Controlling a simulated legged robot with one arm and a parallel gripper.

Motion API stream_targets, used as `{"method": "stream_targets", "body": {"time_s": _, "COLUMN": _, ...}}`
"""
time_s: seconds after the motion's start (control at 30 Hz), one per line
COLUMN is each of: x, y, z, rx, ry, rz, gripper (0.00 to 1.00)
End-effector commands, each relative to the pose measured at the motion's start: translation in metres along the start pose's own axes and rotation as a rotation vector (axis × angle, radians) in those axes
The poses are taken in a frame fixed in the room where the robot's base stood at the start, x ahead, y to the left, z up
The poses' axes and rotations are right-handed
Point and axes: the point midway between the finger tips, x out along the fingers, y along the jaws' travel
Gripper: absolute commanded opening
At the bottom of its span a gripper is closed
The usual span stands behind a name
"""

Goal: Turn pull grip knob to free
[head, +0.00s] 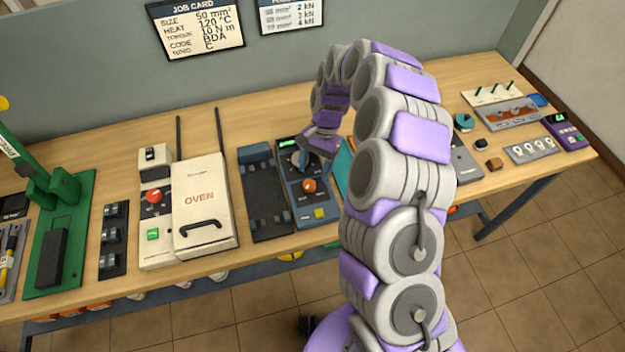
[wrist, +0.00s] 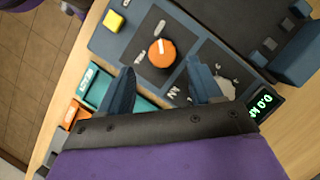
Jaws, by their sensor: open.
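The blue-grey tester panel (head: 320,212) stands on the bench and also fills the top of the wrist view (wrist: 98,42). It carries an orange knob (head: 309,186) with a white pointer mark; the knob shows whole in the wrist view (wrist: 161,54). A grey knob (head: 299,158) sits nearer the lit display; a grey shape in the wrist view (wrist: 226,88) is partly hidden by a finger. I cannot read which knob is the grip one. My gripper (wrist: 160,72) is open and empty above the panel, its fingers spread either side of the orange knob in the picture.
A yellow button (wrist: 114,21) and a green-lit display (wrist: 263,104) are on the panel. A dark clamp unit (head: 264,205) adjoins its left side. A teal case (head: 342,168) stands close on the right. The white oven (head: 200,208) is farther left.

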Motion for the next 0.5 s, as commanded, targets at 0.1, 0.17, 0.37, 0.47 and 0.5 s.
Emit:
{"method": "stream_targets", "body": {"time_s": 0.1, "x": 0.022, "y": 0.0, "z": 0.001, "rx": -0.001, "ry": -0.002, "rz": 0.002, "gripper": 0.64}}
{"method": "stream_targets", "body": {"time_s": 0.17, "x": 0.029, "y": 0.002, "z": 0.0, "rx": -0.001, "ry": -0.003, "rz": 0.002, "gripper": 0.64}}
{"method": "stream_targets", "body": {"time_s": 0.37, "x": 0.042, "y": 0.005, "z": -0.002, "rx": -0.002, "ry": -0.003, "rz": -0.006, "gripper": 0.64}}
{"method": "stream_targets", "body": {"time_s": 0.47, "x": 0.043, "y": 0.006, "z": -0.003, "rx": -0.002, "ry": -0.003, "rz": -0.007, "gripper": 0.64}}
{"method": "stream_targets", "body": {"time_s": 0.5, "x": 0.043, "y": 0.005, "z": -0.002, "rx": -0.002, "ry": -0.002, "rz": -0.007, "gripper": 0.64}}
